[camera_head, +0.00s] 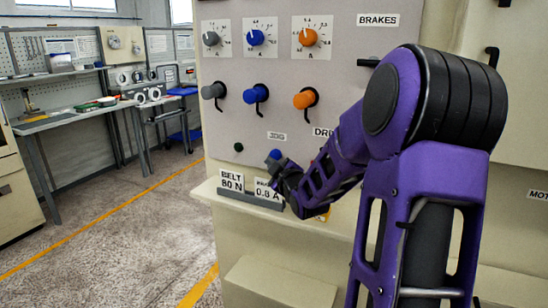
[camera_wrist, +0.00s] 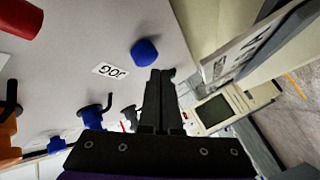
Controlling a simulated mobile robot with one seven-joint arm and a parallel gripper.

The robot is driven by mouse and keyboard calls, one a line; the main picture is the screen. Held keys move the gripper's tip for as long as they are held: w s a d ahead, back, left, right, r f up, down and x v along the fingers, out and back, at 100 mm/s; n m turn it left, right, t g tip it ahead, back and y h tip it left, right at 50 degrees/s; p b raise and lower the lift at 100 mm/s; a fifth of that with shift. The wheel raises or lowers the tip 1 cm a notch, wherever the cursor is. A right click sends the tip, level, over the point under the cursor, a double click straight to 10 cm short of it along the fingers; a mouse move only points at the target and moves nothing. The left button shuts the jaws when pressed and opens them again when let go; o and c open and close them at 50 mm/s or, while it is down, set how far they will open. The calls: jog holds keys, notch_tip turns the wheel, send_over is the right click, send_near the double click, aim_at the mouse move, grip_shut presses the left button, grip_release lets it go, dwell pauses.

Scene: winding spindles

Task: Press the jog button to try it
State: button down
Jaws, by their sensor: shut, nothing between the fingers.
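The blue jog button (camera_head: 275,154) sticks out of the grey machine panel below a white label (camera_head: 277,136). In the wrist view it is a blue cap (camera_wrist: 146,52) beside the JOG label (camera_wrist: 111,72). My gripper (camera_head: 280,168) is at the panel just below the button and overlaps its lower edge in the head view. In the wrist view my shut, empty fingertips (camera_wrist: 161,72) point at the panel next to the button, with a small gap in the picture. I cannot tell how far they are from the panel.
Blue (camera_head: 255,94) and orange (camera_head: 305,99) hooked spindles and dial knobs sit above on the panel. A ledge below holds BELT (camera_head: 231,180) and brake cards. A red part (camera_wrist: 20,18) shows in the wrist view. My arm hides the panel's right side.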

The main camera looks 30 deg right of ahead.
jog(key=shift+w+d, duration=0.1)
jog(key=shift+w+d, duration=0.15)
jog(key=shift+d, duration=0.1)
dwell(0.3)
jog(key=shift+w+d+b, duration=0.3)
jog(key=shift+d+b, duration=0.05)
jog(key=shift+b, duration=0.05)
dwell(0.7)
jog(key=shift+s+a, duration=0.1)
jog(key=shift+s+a+b, duration=0.5)
jog(key=shift+a, duration=0.1)
jog(key=shift+a, duration=0.1)
jog(key=s+a, duration=0.1)
jog(key=a, duration=0.1)
jog(key=s+a+b, duration=0.1)
jog(key=s, duration=0.1)
jog(key=shift+a, duration=0.35)
